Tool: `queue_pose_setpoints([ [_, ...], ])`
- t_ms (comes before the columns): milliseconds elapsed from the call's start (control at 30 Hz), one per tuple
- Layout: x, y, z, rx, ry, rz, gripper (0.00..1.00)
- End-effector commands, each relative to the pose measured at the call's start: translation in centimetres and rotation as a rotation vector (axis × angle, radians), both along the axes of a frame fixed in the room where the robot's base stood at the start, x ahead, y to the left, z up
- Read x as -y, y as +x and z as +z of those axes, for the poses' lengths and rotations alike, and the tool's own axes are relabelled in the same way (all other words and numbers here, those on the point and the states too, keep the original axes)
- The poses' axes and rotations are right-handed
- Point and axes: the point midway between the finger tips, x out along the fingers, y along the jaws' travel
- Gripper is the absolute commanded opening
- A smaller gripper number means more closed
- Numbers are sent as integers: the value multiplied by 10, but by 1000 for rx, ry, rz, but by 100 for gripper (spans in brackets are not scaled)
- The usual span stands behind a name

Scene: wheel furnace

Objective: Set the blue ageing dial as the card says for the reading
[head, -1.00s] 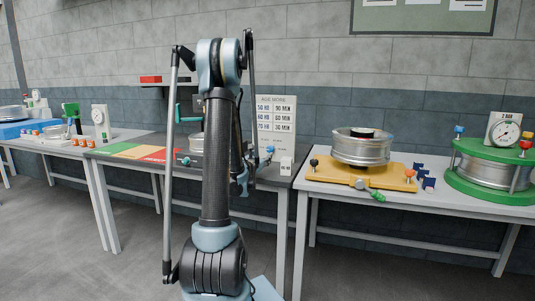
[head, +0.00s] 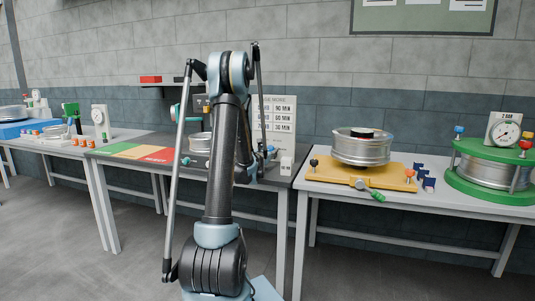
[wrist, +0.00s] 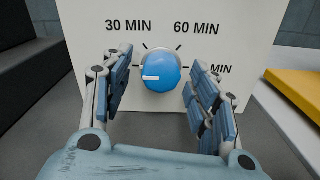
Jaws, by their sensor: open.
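The blue dial (wrist: 162,72) is on an upright white panel (wrist: 225,45) in the wrist view. Its white pointer mark points left. "30 MIN" is printed at upper left and "60 MIN" at upper right. A third label at right ends in "MIN", its number hidden by a finger. My gripper (wrist: 158,76) is open, its fingers on either side of the dial; contact cannot be told. In the head view, the white card (head: 285,115) stands at the wall.
A strip of green, yellow and red (head: 128,149) lies on the middle table. A yellow fixture (head: 335,175) with a metal wheel (head: 362,147) is on the right table, beside a green gauge stand (head: 490,190).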

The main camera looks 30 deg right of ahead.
Motion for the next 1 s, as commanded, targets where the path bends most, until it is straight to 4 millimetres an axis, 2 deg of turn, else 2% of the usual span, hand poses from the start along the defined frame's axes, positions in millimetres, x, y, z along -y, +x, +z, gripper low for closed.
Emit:
queue_pose_setpoints([
  [67, 0, 0, 0, 0, 0, 0, 54],
  [100, 0, 0, 0, 0, 0, 0, 50],
  [267, 0, 0, 0, 0, 0, 0, 14],
  [300, 0, 0, 0, 0, 0, 0, 10],
  [667, -1, 1, 0, 29, 26, 2, 10],
  [1000, -1, 1, 0, 199, 170, 3, 10],
])
